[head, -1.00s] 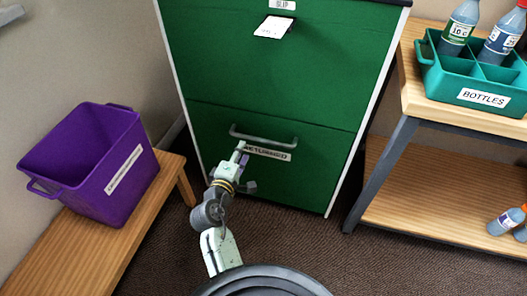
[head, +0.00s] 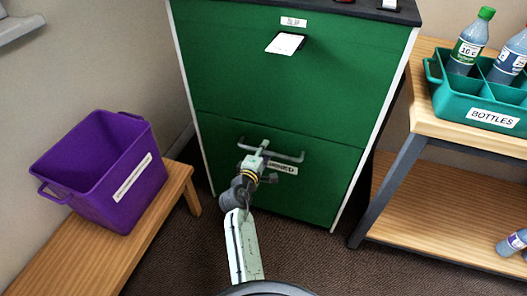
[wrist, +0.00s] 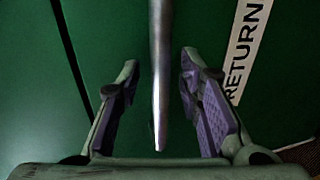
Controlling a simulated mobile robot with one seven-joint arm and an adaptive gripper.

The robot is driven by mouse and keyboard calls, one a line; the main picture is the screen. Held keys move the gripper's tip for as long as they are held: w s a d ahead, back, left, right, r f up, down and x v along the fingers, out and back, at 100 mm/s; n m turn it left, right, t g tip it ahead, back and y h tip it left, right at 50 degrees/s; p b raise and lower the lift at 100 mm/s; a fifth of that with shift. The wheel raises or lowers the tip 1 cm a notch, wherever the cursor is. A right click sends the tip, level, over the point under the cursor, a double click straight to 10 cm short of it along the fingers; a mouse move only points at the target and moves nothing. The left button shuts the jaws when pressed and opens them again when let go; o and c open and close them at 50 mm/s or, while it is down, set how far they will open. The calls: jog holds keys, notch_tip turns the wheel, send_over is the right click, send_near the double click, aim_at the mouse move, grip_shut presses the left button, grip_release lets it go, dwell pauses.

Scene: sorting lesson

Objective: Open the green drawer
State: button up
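The green drawer (head: 312,190) is the lower front of a green cabinet and looks shut. It has a grey bar handle (head: 291,157) and a white label (head: 286,169), partly hidden by my gripper. My gripper (head: 255,158) is at the left half of the handle in the head view. In the wrist view my gripper (wrist: 158,64) is open, with a purple-padded finger on each side of the handle (wrist: 159,95). Gaps show between both fingers and the bar. The label there reads "RETURN" (wrist: 245,45), cut off by the picture edge.
An upper green front (head: 240,75) carries a white card (head: 285,43). A purple bin (head: 75,190) stands on a wooden bench (head: 90,240) at left. At right a wooden shelf (head: 425,110) holds a teal bottle crate (head: 455,105). Carpet (head: 300,250) lies clear before the cabinet.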

grip_shut()
dwell(0.4)
dwell(0.4)
